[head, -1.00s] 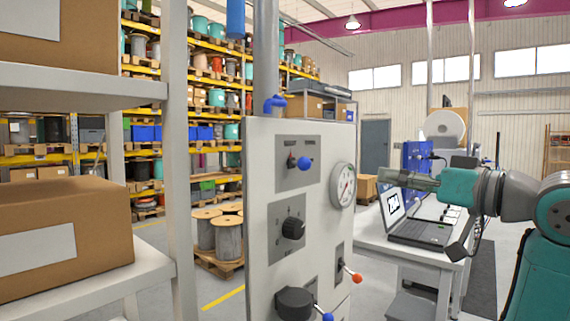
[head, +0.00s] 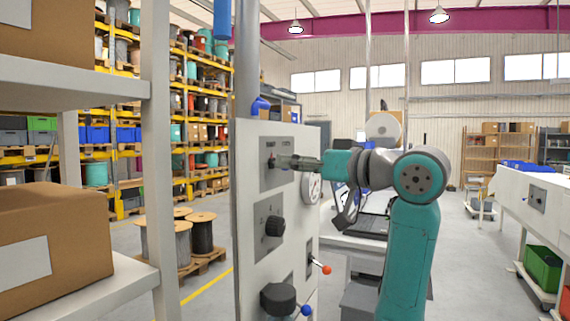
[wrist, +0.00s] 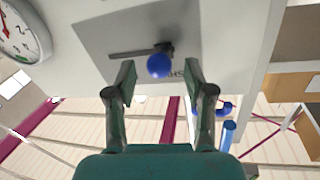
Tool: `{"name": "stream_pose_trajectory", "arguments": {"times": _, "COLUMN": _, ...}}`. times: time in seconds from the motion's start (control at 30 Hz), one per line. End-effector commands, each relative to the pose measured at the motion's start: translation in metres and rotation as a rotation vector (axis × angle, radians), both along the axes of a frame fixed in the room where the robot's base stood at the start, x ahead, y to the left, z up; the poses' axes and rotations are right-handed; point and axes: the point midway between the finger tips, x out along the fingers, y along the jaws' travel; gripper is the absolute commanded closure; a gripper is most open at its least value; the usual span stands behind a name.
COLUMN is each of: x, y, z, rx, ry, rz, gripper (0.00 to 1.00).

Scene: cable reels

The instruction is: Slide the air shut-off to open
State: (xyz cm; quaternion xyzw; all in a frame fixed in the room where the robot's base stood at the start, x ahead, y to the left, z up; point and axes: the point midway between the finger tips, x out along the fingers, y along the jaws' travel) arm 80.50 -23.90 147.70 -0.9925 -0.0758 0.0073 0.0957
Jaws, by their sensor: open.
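The air shut-off is a slide on a grey plate (head: 277,165) at the top of the white panel; the plate also shows in the wrist view (wrist: 100,35). Its blue ball knob (wrist: 159,66) sits at the right end of a dark slot (wrist: 132,53) in the wrist view, beside partly hidden lettering that seems to start "SH". In the head view my gripper covers the ball. My gripper (head: 284,162) is at the plate, fingers spread. In the wrist view its fingertips (wrist: 160,82) lie either side of the knob, apart from it.
A round gauge (wrist: 20,30) is close beside the plate. Below are a black rotary knob (head: 274,226), a red-tipped lever (head: 326,269) and a blue-tipped valve (head: 306,310). A blue pipe handle (head: 261,104) tops the panel. A laptop bench stands behind my arm.

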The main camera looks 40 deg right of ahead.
Motion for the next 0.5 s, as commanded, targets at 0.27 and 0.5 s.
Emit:
{"name": "stream_pose_trajectory", "arguments": {"times": 0.27, "x": 0.025, "y": 0.004, "z": 0.0, "rx": 0.001, "ry": 0.001, "rz": 0.0, "gripper": 0.47}}
{"name": "stream_pose_trajectory", "arguments": {"times": 0.5, "x": 0.027, "y": 0.004, "z": 0.0, "rx": 0.001, "ry": 0.0, "rz": -0.001, "gripper": 0.47}}
